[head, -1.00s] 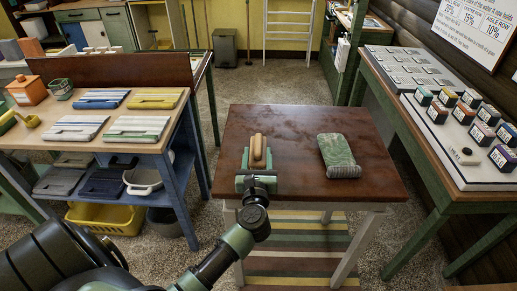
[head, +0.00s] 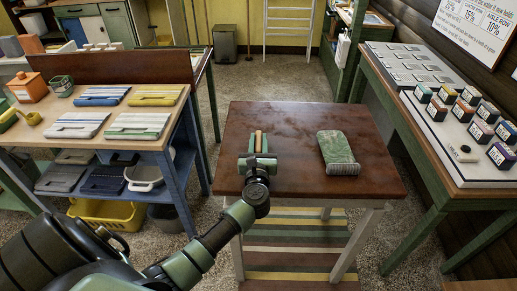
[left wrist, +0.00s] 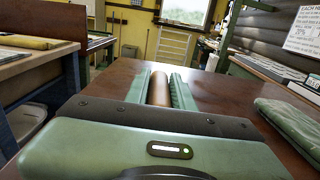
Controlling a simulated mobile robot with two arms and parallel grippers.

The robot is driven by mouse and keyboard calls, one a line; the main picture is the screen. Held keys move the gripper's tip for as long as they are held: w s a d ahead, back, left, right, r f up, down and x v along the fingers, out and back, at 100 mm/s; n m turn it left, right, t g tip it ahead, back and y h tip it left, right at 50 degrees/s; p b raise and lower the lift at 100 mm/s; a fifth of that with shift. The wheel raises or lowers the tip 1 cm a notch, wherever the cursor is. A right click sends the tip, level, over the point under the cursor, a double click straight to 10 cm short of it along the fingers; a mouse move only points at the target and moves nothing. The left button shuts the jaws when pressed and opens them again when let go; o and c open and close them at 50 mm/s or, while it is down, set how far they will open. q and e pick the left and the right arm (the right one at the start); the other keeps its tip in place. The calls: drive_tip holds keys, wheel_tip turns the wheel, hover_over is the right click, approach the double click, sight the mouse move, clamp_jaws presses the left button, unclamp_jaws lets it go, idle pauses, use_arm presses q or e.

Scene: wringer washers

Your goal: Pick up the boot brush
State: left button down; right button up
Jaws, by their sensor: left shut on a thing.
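The boot brush is a narrow piece with a tan wooden back (head: 258,141), on the left part of the small brown table (head: 290,118). My left gripper (head: 258,158) is around it from the near side. In the left wrist view, the brush's brown back (left wrist: 158,88) lies between the two green fingers of my left gripper (left wrist: 160,85), which are shut on it. Its bristles are hidden, and I cannot tell whether it touches the table. My right gripper is not in view.
A folded green cloth-like bundle (head: 338,153) lies on the table to the right. A table with folded cloths (head: 75,125) stands at the left. A display table with small boxes (head: 455,140) stands at the right. The brown table's middle is clear.

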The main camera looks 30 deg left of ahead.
use_arm(q)
drive_tip(key=shift+r, duration=0.5)
wheel_tip(320, 180, up, 19)
drive_tip(key=p, duration=0.4)
wheel_tip(320, 180, up, 8)
drive_tip(key=p, duration=0.8)
hover_over(258, 140)
drive_tip(key=shift+w, duration=0.1)
